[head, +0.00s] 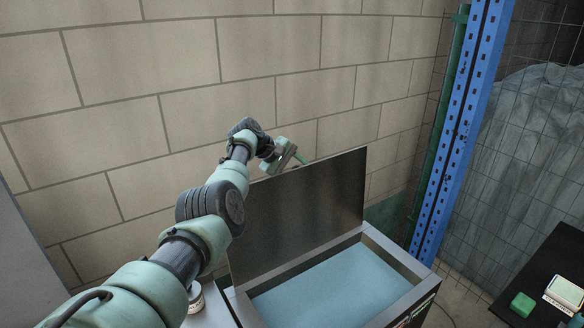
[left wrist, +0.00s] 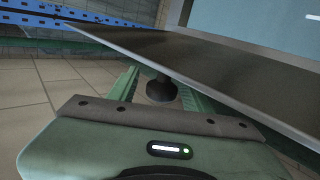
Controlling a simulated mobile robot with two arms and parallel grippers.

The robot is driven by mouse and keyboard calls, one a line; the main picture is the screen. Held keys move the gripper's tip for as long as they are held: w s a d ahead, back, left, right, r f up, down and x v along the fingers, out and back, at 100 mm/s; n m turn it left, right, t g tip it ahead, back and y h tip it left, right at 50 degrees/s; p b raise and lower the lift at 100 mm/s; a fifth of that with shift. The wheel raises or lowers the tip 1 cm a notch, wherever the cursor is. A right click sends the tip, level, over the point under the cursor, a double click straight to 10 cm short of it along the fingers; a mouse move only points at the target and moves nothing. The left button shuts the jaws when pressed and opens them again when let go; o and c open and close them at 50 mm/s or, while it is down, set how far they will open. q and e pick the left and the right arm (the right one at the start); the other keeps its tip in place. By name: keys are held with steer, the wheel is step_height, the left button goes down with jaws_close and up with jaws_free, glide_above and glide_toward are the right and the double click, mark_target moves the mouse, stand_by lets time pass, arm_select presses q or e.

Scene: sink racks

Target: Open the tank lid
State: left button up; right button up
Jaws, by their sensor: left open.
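The tank (head: 405,303) stands below the block wall, with pale blue content showing inside. Its dark lid (head: 305,215) stands raised, close to upright, along the tank's far left side. My left gripper (head: 301,159) is at the lid's top edge, partly hidden behind it. In the left wrist view my left gripper (left wrist: 160,91) is open, with green fingers apart. The lid (left wrist: 215,75) slants across that view and covers part of the right finger. A dark round knob (left wrist: 161,89) shows between the fingers; I cannot tell whether they touch it. My right gripper is not in view.
The block wall (head: 150,60) is close behind the lid and my arm. A blue perforated post (head: 460,120) and wire mesh stand to the right. A white jar (head: 195,299) is left of the tank. A green block (head: 522,304) lies on a black surface at lower right.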

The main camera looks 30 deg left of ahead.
mark_target(293, 168)
arm_select(q)
steer(key=shift+v, duration=0.75)
steer(key=b+v, duration=0.1)
steer(key=v, duration=0.4)
steer(key=shift+s+r, duration=0.1)
steer(key=shift+s, duration=0.05)
